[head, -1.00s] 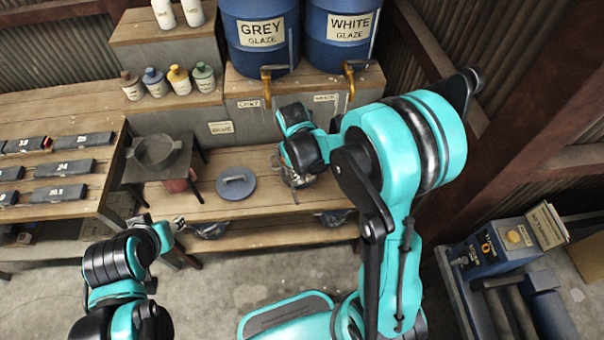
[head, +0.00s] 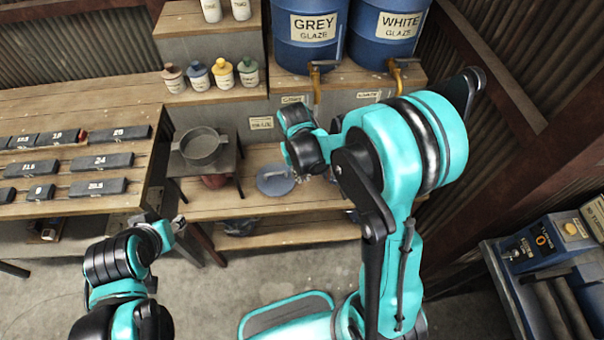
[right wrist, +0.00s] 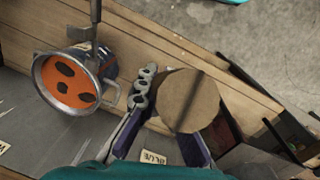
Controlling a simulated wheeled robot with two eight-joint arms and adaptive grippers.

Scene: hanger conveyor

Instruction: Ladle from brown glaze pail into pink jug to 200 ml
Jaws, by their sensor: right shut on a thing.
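My right gripper (head: 302,174) is over the low bench, its tips mostly hidden behind its wrist. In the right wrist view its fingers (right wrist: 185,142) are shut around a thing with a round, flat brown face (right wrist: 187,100). I cannot tell whether this is the ladle. A metal pail (right wrist: 110,70) with orange-brown glaze (right wrist: 67,82) and dark patches stands on the bench, left of the fingers and apart from them. A grey bar (right wrist: 95,20) rises at its rim. I cannot make out a pink jug. My left gripper (head: 178,226) is low, off the bench; its jaw opening is unclear.
A blue-grey lid (head: 275,181) lies on the low bench. Left of it, a grey pan (head: 202,147) rests on a dark stand, with a reddish vessel (head: 215,181) below. Blue GREY and WHITE drums (head: 310,50) with taps stand behind. A weight-laden table (head: 90,120) is left.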

